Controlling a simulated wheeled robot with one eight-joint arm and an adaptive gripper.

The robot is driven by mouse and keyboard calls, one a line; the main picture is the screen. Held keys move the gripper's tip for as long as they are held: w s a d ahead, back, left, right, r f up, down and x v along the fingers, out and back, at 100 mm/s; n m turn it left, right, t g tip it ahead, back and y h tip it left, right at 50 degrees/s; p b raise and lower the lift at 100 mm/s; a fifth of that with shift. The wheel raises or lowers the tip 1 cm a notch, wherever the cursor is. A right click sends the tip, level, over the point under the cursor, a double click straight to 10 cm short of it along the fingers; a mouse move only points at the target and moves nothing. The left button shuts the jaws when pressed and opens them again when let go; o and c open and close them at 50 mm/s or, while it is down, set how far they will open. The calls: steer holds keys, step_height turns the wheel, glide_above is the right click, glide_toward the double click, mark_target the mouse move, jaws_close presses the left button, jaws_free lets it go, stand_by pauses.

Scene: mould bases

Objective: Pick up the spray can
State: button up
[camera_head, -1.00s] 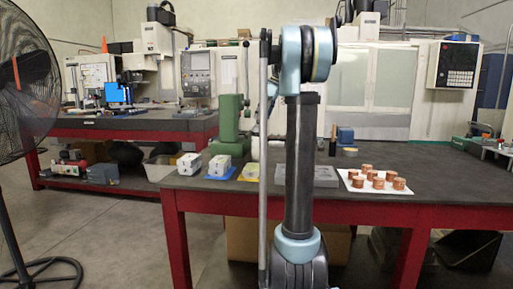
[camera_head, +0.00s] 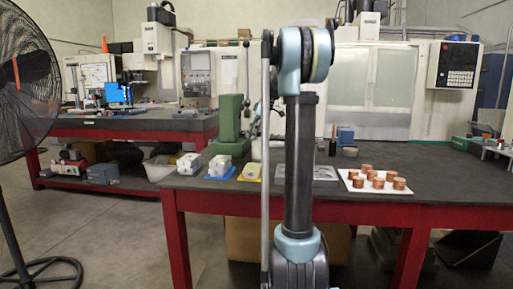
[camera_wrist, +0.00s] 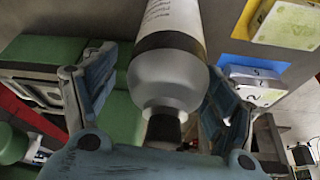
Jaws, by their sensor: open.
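The spray can (camera_wrist: 168,75) shows in the wrist view as a pale grey cylinder with a printed white label, a dark band and a black cap. Its cap end points toward my gripper's palm, and its far end runs out of the top of the picture. My gripper (camera_wrist: 162,62) is open, with one blue-grey finger on each side of the can. A gap shows on the left side; whether the right finger touches is unclear. In the head view my arm hides the gripper and most of the area around the can.
A green machine stand (camera_head: 229,122) stands near the table's (camera_head: 440,170) left end. White-grey blocks (camera_head: 219,165) lie on coloured mats in front of it. A white tray (camera_head: 348,184) of copper-coloured cylinders is to the right. The table's right part is mostly clear. A fan (camera_head: 22,75) stands far left.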

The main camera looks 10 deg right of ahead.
jaws_close()
